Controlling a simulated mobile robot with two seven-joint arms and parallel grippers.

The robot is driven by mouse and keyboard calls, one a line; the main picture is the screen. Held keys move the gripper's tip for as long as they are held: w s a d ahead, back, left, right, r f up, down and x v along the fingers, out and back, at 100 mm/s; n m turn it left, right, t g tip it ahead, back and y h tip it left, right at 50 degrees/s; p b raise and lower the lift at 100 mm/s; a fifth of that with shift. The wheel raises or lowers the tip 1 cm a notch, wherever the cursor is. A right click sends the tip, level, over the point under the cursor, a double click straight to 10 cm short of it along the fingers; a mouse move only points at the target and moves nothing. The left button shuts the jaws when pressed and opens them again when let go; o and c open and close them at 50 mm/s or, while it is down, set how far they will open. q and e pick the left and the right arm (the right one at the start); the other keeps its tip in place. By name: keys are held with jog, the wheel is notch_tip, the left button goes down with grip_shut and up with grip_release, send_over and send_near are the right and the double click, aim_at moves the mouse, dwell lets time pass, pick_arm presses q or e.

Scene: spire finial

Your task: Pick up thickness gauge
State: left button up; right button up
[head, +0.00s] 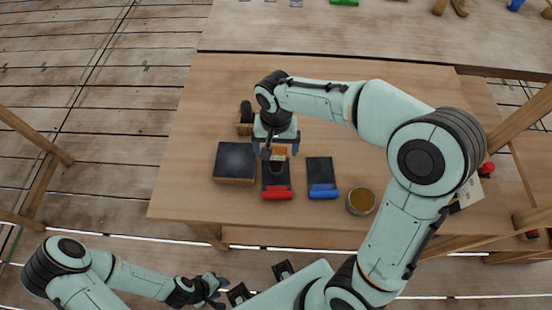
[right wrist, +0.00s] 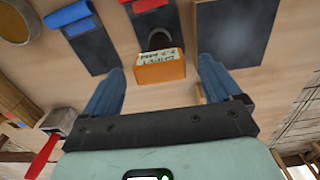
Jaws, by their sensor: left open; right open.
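No thing is clearly marked as the thickness gauge. A small orange block with a white handwritten label (right wrist: 160,68) fits best, but I cannot be sure. It also shows in the head view (head: 280,152), partly hidden by my right gripper (head: 275,150). The right gripper's blue fingers are open on either side of the block, with a gap on both sides in the right wrist view. A dark red-handled plate (head: 277,193) lies just in front of the block. My left gripper (head: 221,291) is open and empty, low in the head view, off the table's front edge.
On the wooden table (head: 190,190) are a dark square block (head: 235,162), a dark blue-handled plate (head: 321,175), a round tin (head: 361,201) and a dark-topped brush-like thing (head: 246,114). A red object (head: 487,169) lies at the right. The table's left front is clear.

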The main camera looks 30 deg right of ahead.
aim_at(276, 161)
notch_tip(276, 161, down, 2)
jog(key=shift+d+f, duration=0.1)
jog(key=shift+f, duration=0.15)
jog(key=c, duration=1.3)
